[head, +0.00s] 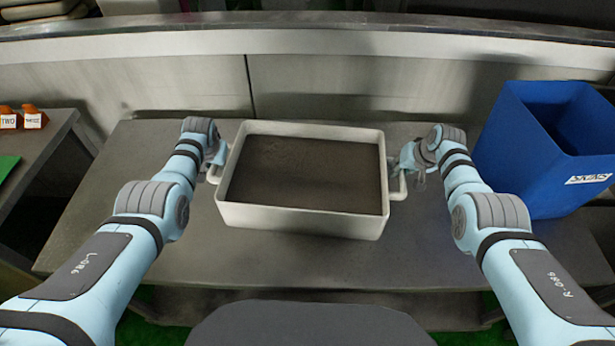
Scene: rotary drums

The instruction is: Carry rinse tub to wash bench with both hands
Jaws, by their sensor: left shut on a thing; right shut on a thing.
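The rinse tub (300,217) is a white rectangular tub with a dark inside and a handle at each short end. It is at or just above the grey bench (310,262); I cannot tell whether it touches the top. My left gripper (214,168) is shut on the tub's left handle. My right gripper (398,170) is shut on the tub's right handle. The fingers of both are small and partly hidden by my wrists. The tub looks close to level.
A blue bin (520,150) with a white label stands at the right. At the left is another grey table (50,140) with orange-and-white labelled blocks (22,118) and a green sheet (6,166). A pale wall (330,85) runs behind the bench. The bench front is clear.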

